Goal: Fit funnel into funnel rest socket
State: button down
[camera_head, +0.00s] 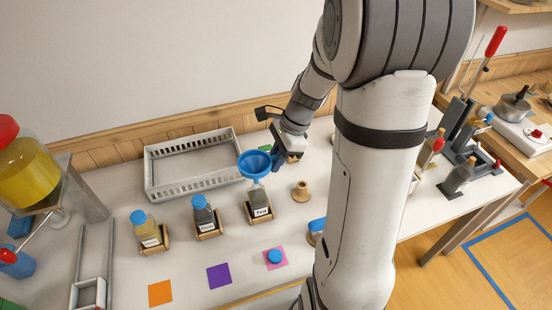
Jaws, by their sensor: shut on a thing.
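The blue funnel (254,163) is upright, with its wide mouth facing up. My gripper (276,158) is at its right side and shut on it; the fingertips are partly hidden. The funnel appears directly over an uncapped bottle (258,197) in a wooden holder. I cannot tell whether its spout is in the neck or just above it. A small round wooden stand (301,192), which looks like the funnel rest socket, is on the table to the right of that bottle, empty and apart from the funnel.
Two blue-capped bottles (203,215) (145,229) stand in holders to the left. A white crate (152,176) is behind them. Orange (160,293), purple (219,276) and pink (268,248) squares lie in front; a blue cap (275,256) is on the pink one. My arm hides the table's right part.

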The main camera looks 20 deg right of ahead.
jog(key=shift+r, duration=0.1)
notch_tip(320, 180, up, 6)
jog(key=p, duration=0.5)
jog(key=shift+r+p, duration=0.1)
jog(key=shift+p, duration=0.25)
